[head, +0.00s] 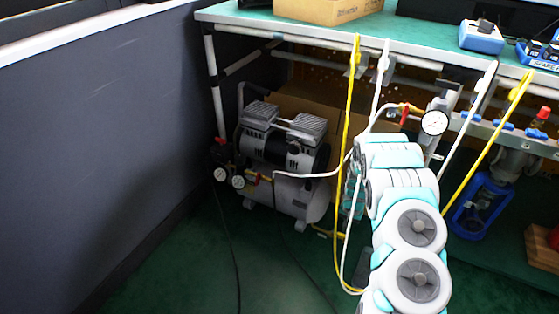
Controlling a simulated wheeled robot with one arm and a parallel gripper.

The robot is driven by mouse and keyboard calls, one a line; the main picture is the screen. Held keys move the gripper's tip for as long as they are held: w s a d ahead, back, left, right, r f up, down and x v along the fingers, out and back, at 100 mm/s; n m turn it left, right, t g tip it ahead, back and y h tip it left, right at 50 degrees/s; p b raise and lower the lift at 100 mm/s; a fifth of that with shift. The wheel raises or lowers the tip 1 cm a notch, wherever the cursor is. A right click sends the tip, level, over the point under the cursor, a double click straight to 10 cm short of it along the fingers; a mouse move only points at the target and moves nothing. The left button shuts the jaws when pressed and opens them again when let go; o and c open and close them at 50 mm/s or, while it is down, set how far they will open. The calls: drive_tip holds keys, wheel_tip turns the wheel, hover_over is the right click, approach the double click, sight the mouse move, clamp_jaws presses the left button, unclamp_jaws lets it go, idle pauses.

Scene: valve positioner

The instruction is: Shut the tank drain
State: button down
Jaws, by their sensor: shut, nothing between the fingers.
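The compressor (283,150) stands on the green floor under the bench, with its white tank (300,203) lying below the motor. A small yellow piece (322,233) shows low by the right end of the tank. I cannot tell whether it is the drain or part of the yellow hose. A brass fitting with a red part (254,178) sits at the tank's left front, near two gauges (229,179). My arm reaches up at right of the tank. My gripper is not clearly visible; its fingertips are hidden behind my arm links and the hoses.
Yellow hose (347,130) and white hoses hang from the green bench top (330,32) in front of my arm's far end. A gauge (434,122) and a red-handled valve (404,115) are above. A grey wall (90,130) stands left; the floor before the compressor is mostly clear.

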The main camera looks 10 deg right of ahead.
drive_tip(key=shift+s, duration=0.1)
drive_tip(key=shift+s+a, duration=0.3)
drive_tip(key=shift+s, duration=0.5)
